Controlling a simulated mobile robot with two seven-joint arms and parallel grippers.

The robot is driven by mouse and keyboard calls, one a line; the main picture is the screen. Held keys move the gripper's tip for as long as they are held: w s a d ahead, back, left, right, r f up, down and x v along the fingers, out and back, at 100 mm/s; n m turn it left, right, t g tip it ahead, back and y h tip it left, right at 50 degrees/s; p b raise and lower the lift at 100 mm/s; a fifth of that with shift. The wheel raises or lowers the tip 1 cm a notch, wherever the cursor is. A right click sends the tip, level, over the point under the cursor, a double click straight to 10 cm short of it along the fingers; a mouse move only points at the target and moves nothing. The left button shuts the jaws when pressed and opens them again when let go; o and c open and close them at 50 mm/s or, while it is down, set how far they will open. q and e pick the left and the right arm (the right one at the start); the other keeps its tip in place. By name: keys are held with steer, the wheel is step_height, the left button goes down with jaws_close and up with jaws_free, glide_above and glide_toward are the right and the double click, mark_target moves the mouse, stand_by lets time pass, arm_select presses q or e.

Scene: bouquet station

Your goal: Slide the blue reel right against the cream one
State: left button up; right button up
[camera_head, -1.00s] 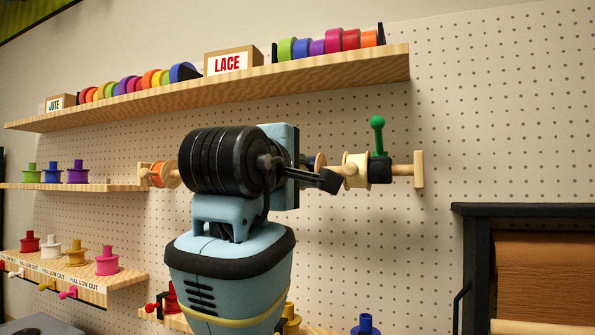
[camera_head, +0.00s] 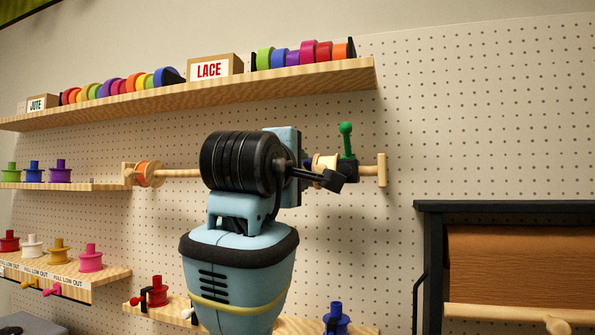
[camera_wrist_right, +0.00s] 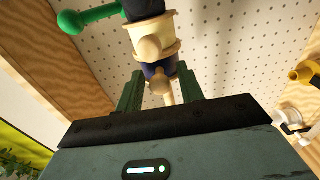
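The cream reel (camera_head: 325,162) sits on a wooden rod (camera_head: 182,173) against the pegboard, beside a black block with a green knob (camera_head: 346,129). In the right wrist view the cream reel (camera_wrist_right: 156,29) is at the top. The dark blue reel (camera_wrist_right: 159,70) shows just below it and appears to touch it; pale wood partly covers the join. My right gripper (camera_wrist_right: 160,82) has its fingers apart, one on each side of the rod at the blue reel. I cannot tell whether they touch the reel. In the head view my right arm hides most of the blue reel. My left gripper is out of view.
An orange reel (camera_head: 148,173) is at the rod's left end. A shelf (camera_head: 220,93) with ribbon rolls and a LACE box (camera_head: 213,69) runs above. Lower shelves hold coloured spools. A brown paper roll (camera_head: 520,265) in a black frame stands at the right.

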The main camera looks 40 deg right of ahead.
steer(key=shift+a, duration=0.1)
steer(key=v, duration=0.7)
steer(key=shift+s+a, duration=0.2)
steer(key=shift+a, duration=0.1)
stand_by(0.6)
